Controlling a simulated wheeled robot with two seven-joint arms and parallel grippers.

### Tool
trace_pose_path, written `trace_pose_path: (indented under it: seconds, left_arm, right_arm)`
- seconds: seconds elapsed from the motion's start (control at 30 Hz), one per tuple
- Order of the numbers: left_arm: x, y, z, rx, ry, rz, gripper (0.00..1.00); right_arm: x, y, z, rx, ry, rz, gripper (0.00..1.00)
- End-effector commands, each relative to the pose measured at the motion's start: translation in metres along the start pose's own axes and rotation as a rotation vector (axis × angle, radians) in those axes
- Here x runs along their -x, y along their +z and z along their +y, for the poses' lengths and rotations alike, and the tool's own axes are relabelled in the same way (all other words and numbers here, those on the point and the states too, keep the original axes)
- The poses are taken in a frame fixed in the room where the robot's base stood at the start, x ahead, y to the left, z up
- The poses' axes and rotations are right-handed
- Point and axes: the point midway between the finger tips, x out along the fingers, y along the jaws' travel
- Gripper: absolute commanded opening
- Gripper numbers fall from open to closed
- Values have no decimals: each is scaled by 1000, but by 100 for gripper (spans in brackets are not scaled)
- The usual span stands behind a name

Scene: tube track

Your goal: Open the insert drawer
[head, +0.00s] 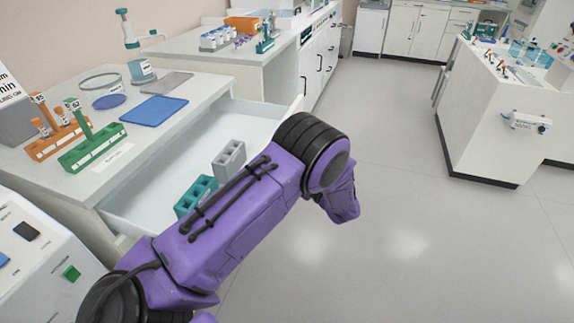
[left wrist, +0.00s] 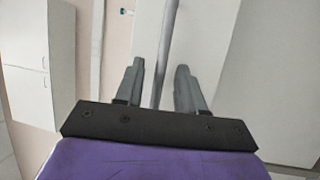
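The insert drawer (head: 150,192) is pulled out from the left bench in the head view. Inside it are a teal insert (head: 195,192) and a grey insert (head: 229,157), each with several holes. My purple left arm crosses in front of the drawer, hiding much of its front; the gripper itself is hidden in the head view. In the left wrist view my left gripper (left wrist: 160,66) has its fingers apart, with a thin grey bar (left wrist: 168,30), apparently the drawer handle, running between them. I see a gap on both sides of the bar. My right gripper is in neither view.
On the bench top above the drawer stand an orange rack (head: 56,138), a green rack (head: 92,148), a blue mat (head: 154,109) and a pump bottle (head: 138,58). A white device (head: 40,255) is at lower left. The floor (head: 400,190) to the right is clear.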

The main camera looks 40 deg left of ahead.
Motion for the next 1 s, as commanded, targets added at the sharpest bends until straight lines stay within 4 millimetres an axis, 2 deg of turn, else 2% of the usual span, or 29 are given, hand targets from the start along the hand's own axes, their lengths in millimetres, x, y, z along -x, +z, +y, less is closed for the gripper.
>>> trace_pose_path:
  seconds: [0.27,0.37,0.6,0.7,0.83,1.0]
  left_arm:
    - [4,1,0,0,0,-3,38]
    - [19,1,-2,2,1,-6,38]
    - [77,1,-2,1,1,-6,38]
    - [94,0,-2,1,1,-3,38]
    - [104,0,-1,0,1,-2,38]
    - [106,0,0,-1,0,-1,38]
  right_arm:
    - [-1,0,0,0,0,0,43]
    - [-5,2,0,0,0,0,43]
    - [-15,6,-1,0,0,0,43]
    - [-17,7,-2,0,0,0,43]
    - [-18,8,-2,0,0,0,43]
    - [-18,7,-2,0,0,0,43]
